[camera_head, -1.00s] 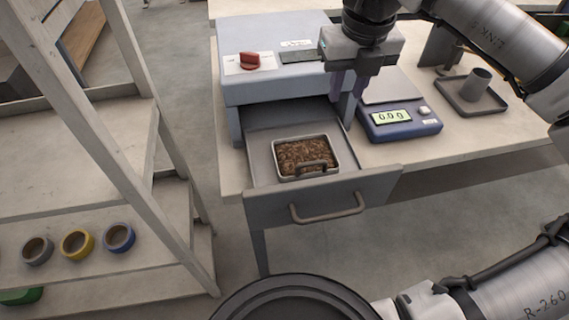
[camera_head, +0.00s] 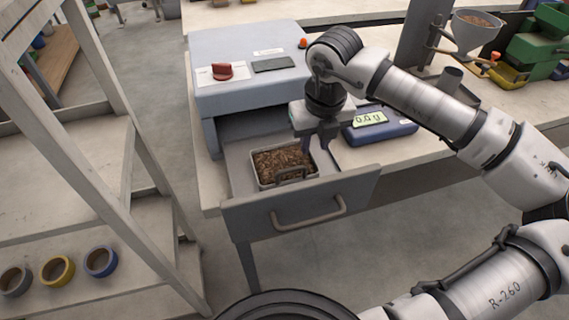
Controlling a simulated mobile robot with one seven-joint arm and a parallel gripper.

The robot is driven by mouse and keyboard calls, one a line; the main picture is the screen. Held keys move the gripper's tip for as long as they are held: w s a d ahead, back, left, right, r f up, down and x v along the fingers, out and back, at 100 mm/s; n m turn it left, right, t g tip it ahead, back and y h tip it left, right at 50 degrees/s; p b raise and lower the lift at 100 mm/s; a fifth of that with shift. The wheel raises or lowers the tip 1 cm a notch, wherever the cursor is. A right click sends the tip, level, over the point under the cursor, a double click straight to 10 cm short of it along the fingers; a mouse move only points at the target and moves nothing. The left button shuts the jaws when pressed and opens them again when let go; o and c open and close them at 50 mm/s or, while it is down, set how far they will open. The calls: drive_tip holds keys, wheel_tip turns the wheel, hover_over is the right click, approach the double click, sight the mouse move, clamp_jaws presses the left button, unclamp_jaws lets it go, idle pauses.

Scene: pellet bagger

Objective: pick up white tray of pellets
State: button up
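The white tray (camera_head: 261,181) is full of brown pellets and sits in the pulled-out grey drawer (camera_head: 240,216). A dark arched handle (camera_head: 292,173) shows at its front side. My gripper (camera_head: 316,147) points down over the right side of the drawer, just right of and behind the tray in the picture. Its two fingers look apart with nothing between them. The fingers partly cover the drawer's right side, and I cannot tell how high above it they are.
A blue scale (camera_head: 385,133) stands close right of my gripper. A funnel (camera_head: 473,35) and green bins (camera_head: 545,45) are farther right. A wooden shelf with tape rolls (camera_head: 57,271) stands left.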

sight(312, 155)
drive_tip(key=shift+w+a+f+p, duration=0.1)
drive_tip(key=shift+f+p, duration=0.1)
drive_tip(key=shift+f, duration=0.75)
drive_tip(key=shift+w+a+f+p, duration=0.1)
drive_tip(key=shift+f+p, duration=0.05)
drive_tip(key=shift+f, duration=0.75)
clamp_jaws()
